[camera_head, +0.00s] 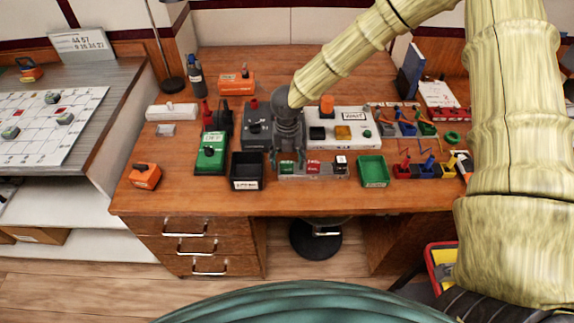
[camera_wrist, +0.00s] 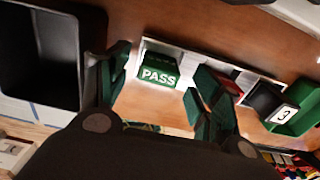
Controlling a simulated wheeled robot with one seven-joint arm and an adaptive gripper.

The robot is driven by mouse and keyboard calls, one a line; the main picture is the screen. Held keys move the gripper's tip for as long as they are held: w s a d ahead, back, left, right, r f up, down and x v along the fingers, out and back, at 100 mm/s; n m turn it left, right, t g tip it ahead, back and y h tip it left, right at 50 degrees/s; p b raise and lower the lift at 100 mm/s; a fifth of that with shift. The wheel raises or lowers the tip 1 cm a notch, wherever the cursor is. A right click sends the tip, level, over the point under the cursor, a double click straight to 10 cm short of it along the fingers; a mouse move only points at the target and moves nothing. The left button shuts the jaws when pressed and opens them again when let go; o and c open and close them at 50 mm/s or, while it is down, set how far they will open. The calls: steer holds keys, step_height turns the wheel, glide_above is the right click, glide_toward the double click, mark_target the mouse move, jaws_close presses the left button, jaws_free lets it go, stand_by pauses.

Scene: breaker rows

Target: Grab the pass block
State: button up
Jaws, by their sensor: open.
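The pass block (camera_wrist: 158,71) is green with white PASS lettering and sits in a pale rack (camera_wrist: 150,45) in the wrist view. In the head view the green block (camera_head: 286,169) is at the left end of the rack, partly covered by my gripper (camera_head: 288,158). In the wrist view my gripper (camera_wrist: 156,78) is open, with one finger on each side of the block. The fingers look apart from it, and how far above it they are is hard to tell.
A red block (camera_head: 313,167) and a dark block with a white numbered face (camera_head: 341,161) share the rack. A black bin (camera_head: 247,184) stands left of it and a green bin (camera_head: 373,183) right. Devices with switches crowd the desk behind; the front strip is clear.

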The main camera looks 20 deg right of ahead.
steer(key=shift+f, duration=0.85)
steer(key=c, duration=1.1)
steer(key=shift+r, duration=0.15)
